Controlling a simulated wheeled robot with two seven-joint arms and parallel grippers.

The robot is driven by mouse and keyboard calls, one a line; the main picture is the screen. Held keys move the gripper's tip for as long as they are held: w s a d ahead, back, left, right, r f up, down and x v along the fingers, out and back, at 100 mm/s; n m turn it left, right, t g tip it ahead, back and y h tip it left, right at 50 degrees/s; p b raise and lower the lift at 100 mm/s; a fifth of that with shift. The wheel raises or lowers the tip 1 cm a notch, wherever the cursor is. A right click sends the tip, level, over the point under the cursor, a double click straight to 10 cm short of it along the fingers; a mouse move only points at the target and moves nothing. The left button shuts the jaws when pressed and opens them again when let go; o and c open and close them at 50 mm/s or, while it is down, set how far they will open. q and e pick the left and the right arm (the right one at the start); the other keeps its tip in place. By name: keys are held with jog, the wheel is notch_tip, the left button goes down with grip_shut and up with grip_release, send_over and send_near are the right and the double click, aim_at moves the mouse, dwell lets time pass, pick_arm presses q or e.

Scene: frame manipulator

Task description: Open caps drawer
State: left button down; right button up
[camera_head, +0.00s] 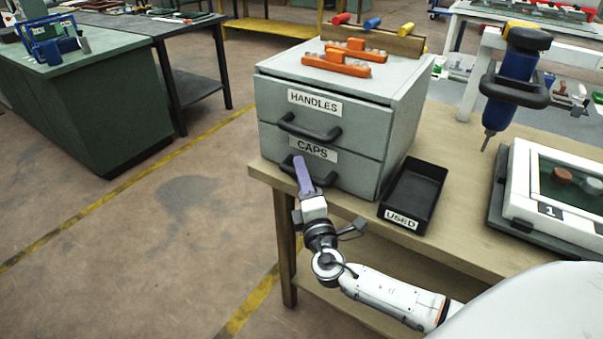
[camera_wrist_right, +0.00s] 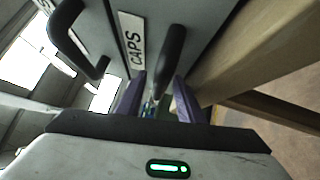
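The grey two-drawer cabinet (camera_head: 404,110) stands on the wooden bench. Its lower drawer, labelled CAPS (camera_head: 315,151), looks shut in the head view. The dark caps drawer handle (camera_head: 326,178) is partly hidden behind my right gripper (camera_head: 301,160). In the right wrist view, the caps handle (camera_wrist_right: 173,52) runs between the two purple fingers of my right gripper (camera_wrist_right: 160,80). The fingers are apart, one on each side of the handle; whether either touches it is unclear. My left gripper is not in view.
The upper HANDLES drawer (camera_head: 275,103) has its own black handle (camera_head: 310,128) just above. Orange parts (camera_head: 337,62) lie on the cabinet top. A black USED tray (camera_head: 413,196) sits close at the right. The floor left of the bench is clear.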

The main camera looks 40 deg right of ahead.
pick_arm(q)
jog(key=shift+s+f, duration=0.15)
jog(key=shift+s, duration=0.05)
pick_arm(e)
grip_shut()
jog(key=shift+a, duration=0.1)
